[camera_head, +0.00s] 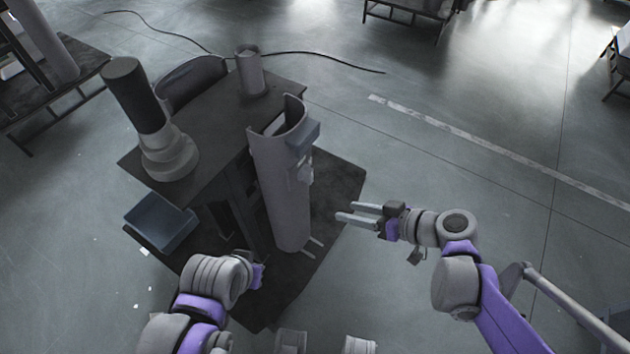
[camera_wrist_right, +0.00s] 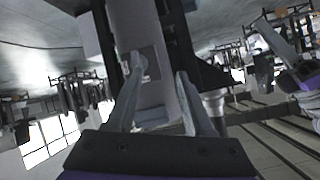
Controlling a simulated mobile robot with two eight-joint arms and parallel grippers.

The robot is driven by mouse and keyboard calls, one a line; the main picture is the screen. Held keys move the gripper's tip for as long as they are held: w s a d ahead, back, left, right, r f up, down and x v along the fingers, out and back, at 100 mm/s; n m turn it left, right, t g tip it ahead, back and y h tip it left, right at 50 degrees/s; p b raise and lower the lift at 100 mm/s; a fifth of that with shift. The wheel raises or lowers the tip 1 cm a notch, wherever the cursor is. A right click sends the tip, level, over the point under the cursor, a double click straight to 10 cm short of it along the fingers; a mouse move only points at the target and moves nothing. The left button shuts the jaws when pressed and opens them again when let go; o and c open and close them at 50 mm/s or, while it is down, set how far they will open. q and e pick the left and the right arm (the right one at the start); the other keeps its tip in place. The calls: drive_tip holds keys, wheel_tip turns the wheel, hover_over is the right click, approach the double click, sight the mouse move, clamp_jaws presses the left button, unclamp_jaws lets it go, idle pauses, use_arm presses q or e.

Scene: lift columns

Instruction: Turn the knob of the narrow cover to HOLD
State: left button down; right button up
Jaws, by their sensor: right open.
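A tall, narrow grey curved cover (camera_head: 278,195) stands upright at the front of the dark table, a blue-grey box (camera_head: 303,138) near its top. A small pale fitting (camera_head: 304,173), possibly the knob, sits below the box; its setting and any lettering are too small to read. My right gripper (camera_head: 338,211) is open and empty, right of the cover and apart from it. In the right wrist view the open fingers (camera_wrist_right: 160,70) point at a pale upright surface, likely the cover (camera_wrist_right: 133,18). My left gripper (camera_head: 260,276) is low, left of the cover's foot; its jaws are unclear.
The dark table (camera_head: 215,135) carries a dark-topped cylinder (camera_head: 137,95) on a grey base, a small grey cup-like cylinder (camera_head: 250,72) and a wide curved piece (camera_head: 190,85). A blue-grey open bin (camera_head: 160,222) lies lower left.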

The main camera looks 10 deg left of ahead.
sight(312, 172)
drive_tip(key=w+a+f+n+t+y+b, duration=0.2)
drive_tip(key=w+f+n+y+b, duration=0.3)
drive_tip(key=w, duration=0.3)
drive_tip(key=x, duration=0.6)
drive_tip(key=r+b+x, duration=0.1)
drive_tip(key=x, duration=0.3)
drive_tip(key=shift+w, duration=0.1)
use_arm(q)
wheel_tip(312, 172, down, 9)
drive_tip(key=shift+w, duration=0.4)
drive_tip(key=shift+f, duration=0.1)
use_arm(e)
clamp_jaws()
